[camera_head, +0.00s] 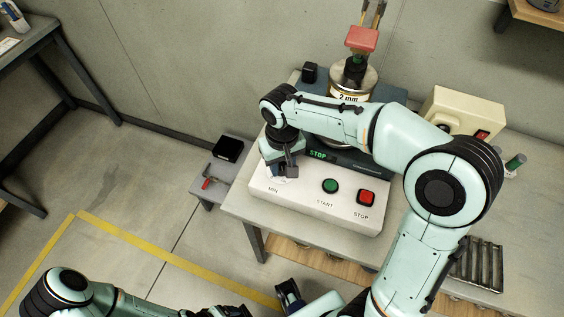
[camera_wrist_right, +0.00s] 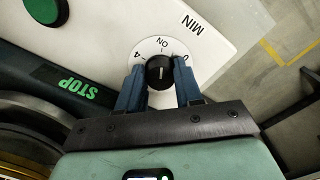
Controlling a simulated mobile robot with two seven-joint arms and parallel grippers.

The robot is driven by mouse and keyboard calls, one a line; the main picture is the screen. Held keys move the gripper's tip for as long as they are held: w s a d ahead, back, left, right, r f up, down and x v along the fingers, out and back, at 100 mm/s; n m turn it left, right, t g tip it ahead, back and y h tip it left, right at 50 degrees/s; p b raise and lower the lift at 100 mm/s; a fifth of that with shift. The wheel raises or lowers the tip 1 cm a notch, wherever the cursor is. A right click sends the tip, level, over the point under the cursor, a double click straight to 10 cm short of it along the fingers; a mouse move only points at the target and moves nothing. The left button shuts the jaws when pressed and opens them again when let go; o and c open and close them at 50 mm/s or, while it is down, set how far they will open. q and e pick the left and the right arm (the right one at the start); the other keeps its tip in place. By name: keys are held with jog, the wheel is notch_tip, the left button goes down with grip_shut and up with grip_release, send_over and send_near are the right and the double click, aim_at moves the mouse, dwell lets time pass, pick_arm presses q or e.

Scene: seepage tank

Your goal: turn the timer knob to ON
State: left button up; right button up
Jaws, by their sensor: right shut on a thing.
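The timer knob (camera_wrist_right: 159,72) is a small black round knob on a white dial marked ON, 0 and 4, beside the label MIN. The dial sits at the left of the machine's white front panel (camera_head: 316,198). My right gripper (camera_head: 287,172) reaches down over it and hides most of it in the head view. In the right wrist view the two blue fingers (camera_wrist_right: 159,88) are shut on the knob from both sides. A light line shows on the knob; whether it points exactly at ON is hard to tell. My left gripper (camera_head: 289,294) is low at the bottom edge, partly cut off, away from the panel.
A green START button (camera_head: 330,186) and red STOP button (camera_head: 366,198) are right of the dial. The display (camera_head: 318,155) reads STOP. A sieve stack (camera_head: 352,78) with a red-topped clamp stands behind my right arm. A beige box (camera_head: 462,111) is at the right.

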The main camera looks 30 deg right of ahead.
aim_at(282, 167)
jog(key=o, duration=1)
jog(key=shift+r, duration=0.1)
pick_arm(q)
jog(key=r+p, duration=0.1)
jog(key=w+r+p, duration=0.1)
jog(key=shift+r, duration=0.3)
pick_arm(e)
notch_tip(282, 167, up, 13)
jog(key=shift+r, duration=0.2)
jog(key=shift+f, duration=0.1)
